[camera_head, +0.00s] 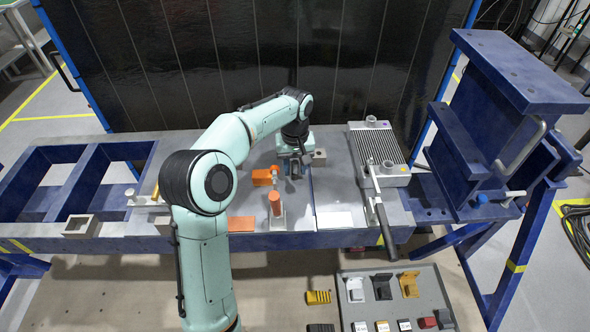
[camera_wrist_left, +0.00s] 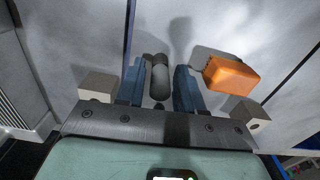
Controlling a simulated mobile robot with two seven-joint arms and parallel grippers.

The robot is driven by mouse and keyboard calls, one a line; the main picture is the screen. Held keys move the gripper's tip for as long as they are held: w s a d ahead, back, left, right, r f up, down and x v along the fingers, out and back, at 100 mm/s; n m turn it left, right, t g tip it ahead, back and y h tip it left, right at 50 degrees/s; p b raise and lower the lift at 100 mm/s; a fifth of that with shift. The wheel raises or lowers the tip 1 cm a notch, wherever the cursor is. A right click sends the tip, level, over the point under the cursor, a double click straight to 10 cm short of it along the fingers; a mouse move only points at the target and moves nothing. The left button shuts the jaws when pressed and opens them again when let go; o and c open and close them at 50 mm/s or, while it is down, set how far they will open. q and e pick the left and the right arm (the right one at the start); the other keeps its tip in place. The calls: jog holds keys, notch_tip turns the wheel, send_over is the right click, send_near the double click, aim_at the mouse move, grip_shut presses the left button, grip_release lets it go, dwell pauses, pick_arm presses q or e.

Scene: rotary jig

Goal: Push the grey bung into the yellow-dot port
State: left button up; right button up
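The grey bung (camera_wrist_left: 160,78) shows in the left wrist view as a small dark grey cylinder between the two blue fingers. My left gripper (camera_wrist_left: 158,86) is open around it, with a narrow gap on each side. In the head view my left gripper (camera_head: 293,168) is low over the middle of the bench, and the bung is hard to make out there. A finned grey block (camera_head: 378,150) stands to its right, with a small yellow dot (camera_head: 403,168) at its near right end. The port opening by the dot is too small to make out. My right gripper is not in view.
An orange clamp (camera_head: 262,177) sits just left of the gripper and shows as an orange block in the wrist view (camera_wrist_left: 230,75). An upright orange handle (camera_head: 275,203) stands nearer. A parts tray (camera_head: 378,300) lies below the bench.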

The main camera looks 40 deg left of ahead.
pick_arm(q)
grip_shut()
jog(key=shift+r, duration=0.1)
